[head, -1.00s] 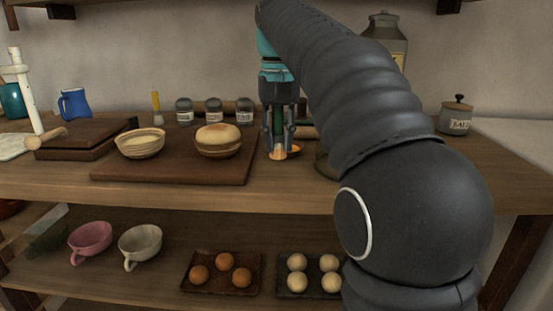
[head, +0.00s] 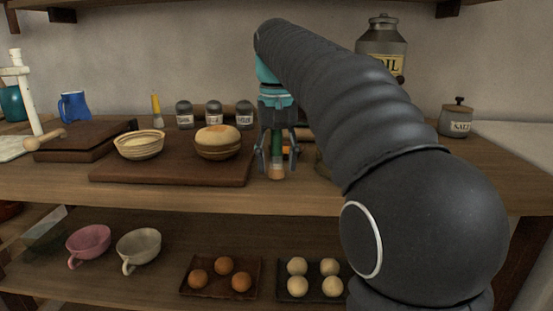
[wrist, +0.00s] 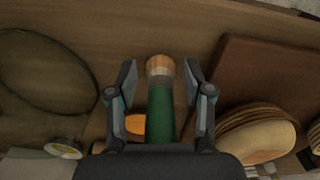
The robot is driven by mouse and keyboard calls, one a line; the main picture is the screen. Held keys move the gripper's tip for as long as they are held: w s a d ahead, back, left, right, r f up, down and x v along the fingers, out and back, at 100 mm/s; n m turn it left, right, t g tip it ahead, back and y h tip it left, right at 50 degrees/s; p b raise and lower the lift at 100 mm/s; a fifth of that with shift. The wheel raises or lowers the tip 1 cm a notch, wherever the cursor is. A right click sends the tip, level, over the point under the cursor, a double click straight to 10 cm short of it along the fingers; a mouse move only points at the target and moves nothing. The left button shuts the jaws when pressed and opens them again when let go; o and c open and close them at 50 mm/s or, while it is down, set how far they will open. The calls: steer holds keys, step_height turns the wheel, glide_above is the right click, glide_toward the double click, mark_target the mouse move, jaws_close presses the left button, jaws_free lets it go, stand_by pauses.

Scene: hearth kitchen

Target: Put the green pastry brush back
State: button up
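The green pastry brush (head: 277,171) is at the right of the cutting board, between the fingers of my gripper (head: 274,168). Its pale tan end points down, and its green handle runs up between the fingers. In the wrist view the brush (wrist: 160,112) lies between the two spread fingers of my gripper (wrist: 159,80), with a visible gap on each side. The gripper is open around it. I cannot tell whether the brush's lower end rests on the counter. Its upper end is hidden by the gripper.
The cutting board (head: 170,176) holds a bowl (head: 139,146) and a round bun-like item (head: 217,142). Several spice jars (head: 214,115) and a yellow-handled brush (head: 156,108) stand behind. An orange thing (wrist: 136,124) lies beside the green brush.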

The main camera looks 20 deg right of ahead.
mark_target(277, 146)
step_height(277, 146, up, 8)
steer(key=shift+f+p, duration=0.15)
steer(key=shift+p, duration=1.1)
steer(key=s+f+n+t, duration=0.1)
steer(key=s+f+t, duration=0.4)
steer(key=s+f, duration=1.7)
step_height(277, 146, down, 3)
steer(key=shift+r+n, duration=0.1)
steer(key=shift+n, duration=0.3)
steer(key=shift+s, duration=0.1)
